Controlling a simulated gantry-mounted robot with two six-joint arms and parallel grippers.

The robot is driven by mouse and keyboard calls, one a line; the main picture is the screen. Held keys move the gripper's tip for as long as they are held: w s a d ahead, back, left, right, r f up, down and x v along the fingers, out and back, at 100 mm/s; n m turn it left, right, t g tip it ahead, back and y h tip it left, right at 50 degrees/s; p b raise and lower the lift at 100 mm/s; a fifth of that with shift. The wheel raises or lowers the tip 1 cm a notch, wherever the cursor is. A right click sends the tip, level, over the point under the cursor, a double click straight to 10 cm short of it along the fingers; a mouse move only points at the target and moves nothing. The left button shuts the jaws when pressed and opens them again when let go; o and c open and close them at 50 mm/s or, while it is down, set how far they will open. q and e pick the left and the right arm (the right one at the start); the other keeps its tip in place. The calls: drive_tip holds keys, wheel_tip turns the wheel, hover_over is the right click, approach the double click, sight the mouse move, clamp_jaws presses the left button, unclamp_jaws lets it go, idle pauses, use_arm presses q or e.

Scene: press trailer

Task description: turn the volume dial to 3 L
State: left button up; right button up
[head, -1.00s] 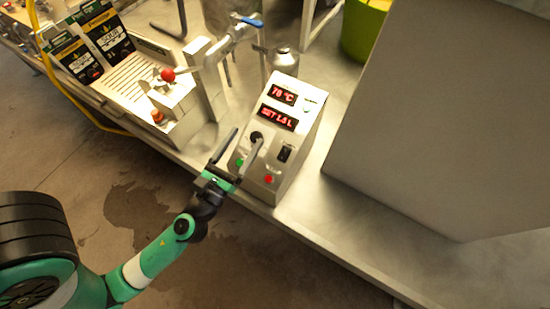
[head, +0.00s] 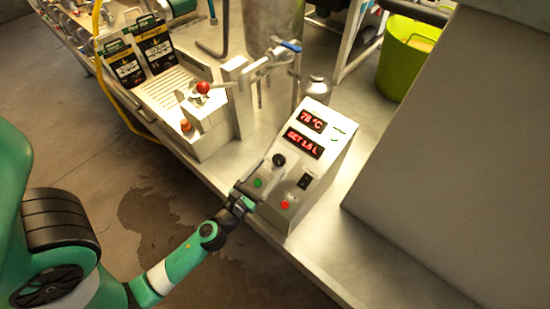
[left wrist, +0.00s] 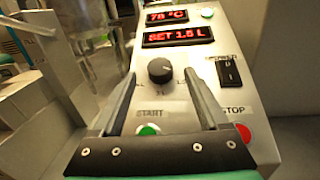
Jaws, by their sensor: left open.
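The black volume dial (head: 279,160) sits on the sloped face of a metal control box (head: 318,180). It also shows in the left wrist view (left wrist: 161,70), below a red display (left wrist: 178,36) reading "SET 1.5 L". My left gripper (head: 268,174) is open in front of the panel. In the left wrist view its fingers (left wrist: 160,78) stand on either side of the dial, with a visible gap at each side. How deep the fingertips reach is hard to tell. My right gripper is not in view.
A green START button (left wrist: 149,129) lies between the fingers, below the dial. A red STOP button (left wrist: 243,133) and a black rocker switch (left wrist: 228,72) are to the right. A valve with a red knob (head: 203,87) stands left of the box. Bare bench lies right.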

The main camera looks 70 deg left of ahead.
sight(277, 160)
use_arm(q)
drive_tip(key=shift+x, duration=2)
clamp_jaws()
